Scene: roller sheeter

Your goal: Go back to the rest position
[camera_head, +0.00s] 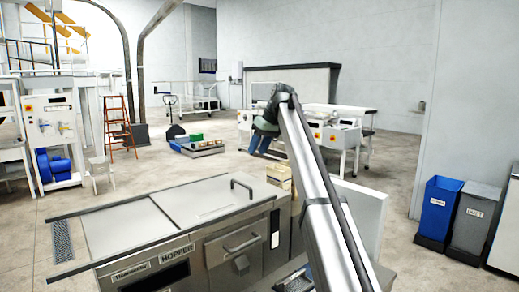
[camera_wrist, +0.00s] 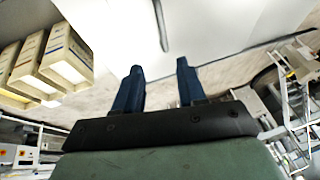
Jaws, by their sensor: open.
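My gripper (camera_wrist: 161,68) shows in the wrist view as two dark blue fingers standing well apart, with nothing between them. In the head view my gripper (camera_head: 259,147) hangs at the far end of my raised arm, fingers pointing down. It appears above and beyond the hopper machine (camera_head: 192,215), which has a flat steel lid with a black handle (camera_head: 241,186). In the wrist view a pale panel with a dark handle (camera_wrist: 161,26) lies beyond the fingertips. I see no contact between the gripper and anything.
A blue bin (camera_head: 438,208) and a grey bin (camera_head: 474,222) stand at right. An orange ladder (camera_head: 118,127) stands at back left.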

